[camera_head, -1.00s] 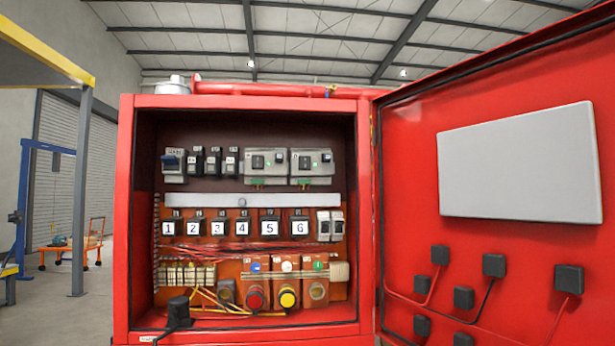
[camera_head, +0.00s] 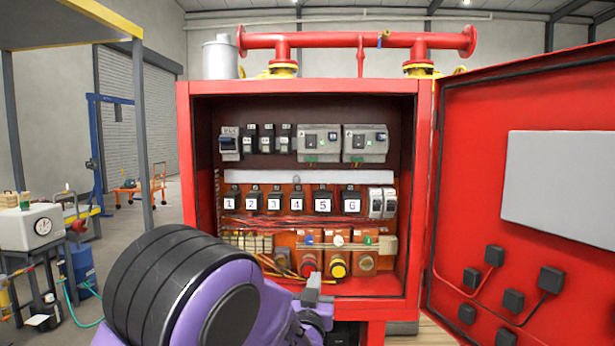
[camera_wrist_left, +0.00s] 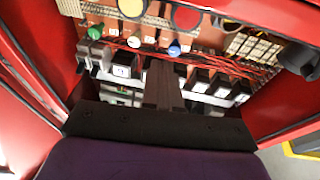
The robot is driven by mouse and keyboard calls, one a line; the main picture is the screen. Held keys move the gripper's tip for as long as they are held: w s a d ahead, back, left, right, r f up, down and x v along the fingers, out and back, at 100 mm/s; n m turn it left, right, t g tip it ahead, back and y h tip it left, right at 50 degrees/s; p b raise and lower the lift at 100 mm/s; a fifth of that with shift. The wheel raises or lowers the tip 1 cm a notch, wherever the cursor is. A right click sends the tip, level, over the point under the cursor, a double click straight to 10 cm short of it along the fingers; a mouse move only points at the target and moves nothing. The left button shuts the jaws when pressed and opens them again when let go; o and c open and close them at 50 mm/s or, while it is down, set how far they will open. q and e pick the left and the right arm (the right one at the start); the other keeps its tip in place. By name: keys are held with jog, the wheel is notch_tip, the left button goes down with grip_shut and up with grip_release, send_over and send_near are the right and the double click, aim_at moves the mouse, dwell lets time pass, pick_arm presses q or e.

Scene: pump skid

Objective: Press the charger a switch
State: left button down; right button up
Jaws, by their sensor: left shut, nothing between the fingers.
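Two grey charger-like units with small green lights sit side by side in the upper row of the open red cabinet, one on the left (camera_head: 320,143) and one on the right (camera_head: 366,144). Their lettering is too small to tell which is charger a. My left gripper (camera_head: 314,286) is shut and empty, in front of the cabinet's lower part, below both units and apart from them. In the left wrist view the scene appears upside down. The shut fingers (camera_wrist_left: 163,88) there point over the numbered row, and the gripper body hides most of the upper row. My right gripper is not in view.
The red cabinet door (camera_head: 480,130) stands open at the right. Numbered breakers (camera_head: 296,202) fill the middle row. Red (camera_head: 308,266) and yellow (camera_head: 338,268) buttons sit below. Red piping (camera_head: 350,40) runs above the cabinet. A work table with a gauge box (camera_head: 30,226) is at the left.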

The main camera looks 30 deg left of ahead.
aim_at(308, 143)
pick_arm(q)
jog(key=s+r+n+t+y+p, duration=0.1)
jog(key=s+r+t+y, duration=0.1)
jog(key=r, duration=1)
jog(key=s+r+t+y+p, duration=0.1)
jog(key=r+y, duration=0.2)
jog(key=r, duration=0.9)
jog(key=shift+h, duration=0.3)
jog(key=p+x, duration=0.3)
jog(key=x, duration=0.1)
jog(key=a+f+p+x, duration=0.1)
jog(key=p+x, duration=0.2)
jog(key=x, duration=0.1)
jog(key=w+f+p+x, duration=0.1)
jog(key=p+x, duration=0.2)
jog(key=x, duration=0.2)
jog(key=shift+w+a+f, duration=0.1)
jog(key=shift+a+f, duration=0.1)
jog(key=shift+w+a+f, duration=0.15)
jog(key=shift+w+f, duration=0.05)
jog(key=shift+w, duration=0.05)
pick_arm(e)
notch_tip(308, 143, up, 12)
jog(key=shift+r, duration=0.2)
pick_arm(q)
jog(key=shift+s, duration=0.1)
